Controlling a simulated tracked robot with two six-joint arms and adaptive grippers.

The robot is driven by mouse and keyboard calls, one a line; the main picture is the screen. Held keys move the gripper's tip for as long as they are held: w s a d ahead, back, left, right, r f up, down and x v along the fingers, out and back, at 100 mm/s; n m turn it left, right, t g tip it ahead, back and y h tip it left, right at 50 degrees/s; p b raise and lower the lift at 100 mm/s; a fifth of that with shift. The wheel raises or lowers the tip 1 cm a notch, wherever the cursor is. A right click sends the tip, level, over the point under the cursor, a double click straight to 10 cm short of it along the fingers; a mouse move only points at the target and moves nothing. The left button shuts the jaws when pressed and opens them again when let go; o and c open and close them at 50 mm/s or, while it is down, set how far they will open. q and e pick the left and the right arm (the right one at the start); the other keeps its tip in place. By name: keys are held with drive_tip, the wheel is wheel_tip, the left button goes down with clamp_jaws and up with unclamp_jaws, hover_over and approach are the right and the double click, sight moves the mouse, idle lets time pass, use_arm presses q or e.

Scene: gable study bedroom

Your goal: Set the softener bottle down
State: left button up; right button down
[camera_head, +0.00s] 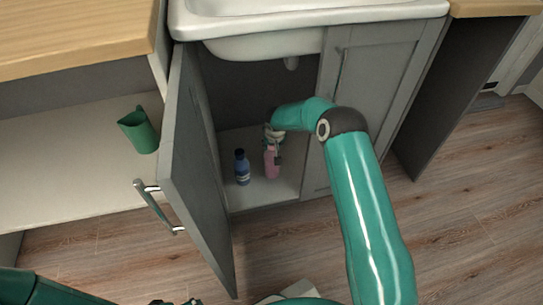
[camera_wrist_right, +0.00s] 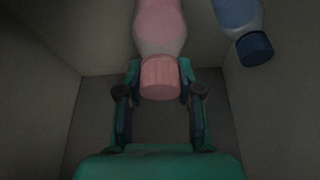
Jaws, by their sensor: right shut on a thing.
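The softener bottle, taken to be the pink one (camera_head: 271,163), is upright inside the open cabinet under the sink. My right gripper (camera_head: 274,143) is shut on its upper part. In the right wrist view the pink bottle (camera_wrist_right: 160,30) has its cap between the fingertips of my right gripper (camera_wrist_right: 160,77). The bottle's base is close to the cabinet floor (camera_head: 285,190); I cannot tell whether it touches. My left gripper (camera_head: 175,302) shows only as dark tips at the bottom edge, so its opening is unclear.
A blue bottle (camera_head: 242,168) stands just left of the pink one, and it also shows in the right wrist view (camera_wrist_right: 238,14). The open cabinet door (camera_head: 194,170) is to the left. A green cup (camera_head: 139,131) sits on the shelf beyond it. The sink (camera_head: 300,22) is above.

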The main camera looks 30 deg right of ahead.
drive_tip(key=f+b, duration=0.1)
drive_tip(key=f, duration=0.4)
drive_tip(key=shift+s+d+b, duration=0.1)
drive_tip(key=shift+d+b, duration=0.1)
drive_tip(key=shift+b, duration=0.15)
drive_tip(key=c, duration=0.7)
unclamp_jaws()
drive_tip(key=shift+s, duration=0.1)
